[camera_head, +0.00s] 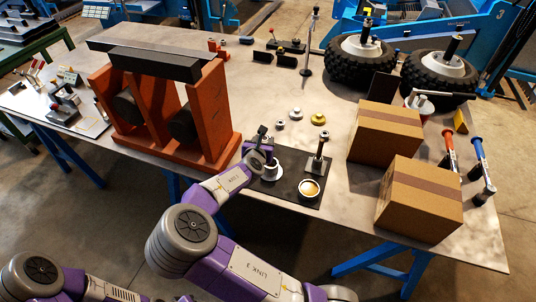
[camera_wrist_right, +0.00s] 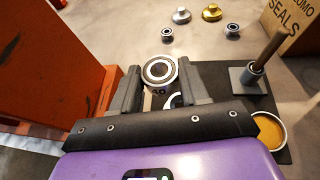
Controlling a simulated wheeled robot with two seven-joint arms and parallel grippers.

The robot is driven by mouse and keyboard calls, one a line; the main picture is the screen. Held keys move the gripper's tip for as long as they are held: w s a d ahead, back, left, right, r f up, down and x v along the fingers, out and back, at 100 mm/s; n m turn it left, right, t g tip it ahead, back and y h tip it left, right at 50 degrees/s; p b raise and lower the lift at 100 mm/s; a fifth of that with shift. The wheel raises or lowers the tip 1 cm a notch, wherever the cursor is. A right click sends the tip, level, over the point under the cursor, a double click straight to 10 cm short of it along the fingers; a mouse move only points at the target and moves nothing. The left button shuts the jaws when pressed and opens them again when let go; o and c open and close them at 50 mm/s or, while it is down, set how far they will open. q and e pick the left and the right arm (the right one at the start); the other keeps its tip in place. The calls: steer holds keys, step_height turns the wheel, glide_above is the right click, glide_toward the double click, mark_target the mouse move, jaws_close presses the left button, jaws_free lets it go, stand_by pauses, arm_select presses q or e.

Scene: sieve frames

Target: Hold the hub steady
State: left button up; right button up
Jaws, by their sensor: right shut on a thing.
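The hub (camera_wrist_right: 160,72) shows in the right wrist view as a round metal piece with a bright ring face and dark centre. It sits between the fingertips of my right gripper (camera_wrist_right: 158,85), which is shut on it. A second pale ring edge below it is partly hidden by the gripper; I cannot tell if it belongs to the hub. In the head view my right gripper (camera_head: 260,150) is over the left part of a dark mat (camera_head: 290,194), beside a pale round part (camera_head: 271,173) there. My left gripper is out of view.
A post on a block (camera_head: 318,163) and a bronze-coloured cup (camera_head: 309,188) stand right on the mat. Small silver and gold parts (camera_head: 318,118) lie behind. An orange press frame (camera_head: 213,115) rises close at left. Two cardboard boxes (camera_head: 386,133) stand at right.

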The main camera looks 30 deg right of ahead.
steer(key=shift+m+g+h, duration=0.6)
steer(key=shift+m, duration=0.2)
steer(key=shift+s+d+f+b, duration=0.1)
steer(key=shift+d+f+b, duration=0.25)
steer(key=shift+f+b, duration=0.95)
steer(key=shift+s+d+f+b, duration=0.25)
steer(key=shift+f+b, duration=0.45)
steer(key=shift+f, duration=1.2)
steer(key=shift+d+f+b, duration=0.4)
steer(key=shift+f+b, duration=0.6)
steer(key=shift+f, duration=0.6)
steer(key=shift+a+r, duration=0.3)
steer(key=shift+r, duration=0.25)
steer(key=s+a+r+n+t+y, duration=0.1)
steer(key=a+r+n+t+y, duration=0.1)
steer(key=a+n+y, duration=0.3)
steer(key=s+a+r+n+t+y, duration=0.1)
steer(key=a+r+n+y, duration=0.3)
steer(key=a, duration=0.7)
steer(key=shift+s+n+t+y, duration=0.15)
steer(key=shift+n+t+y, duration=0.25)
steer(key=shift+t+y, duration=0.35)
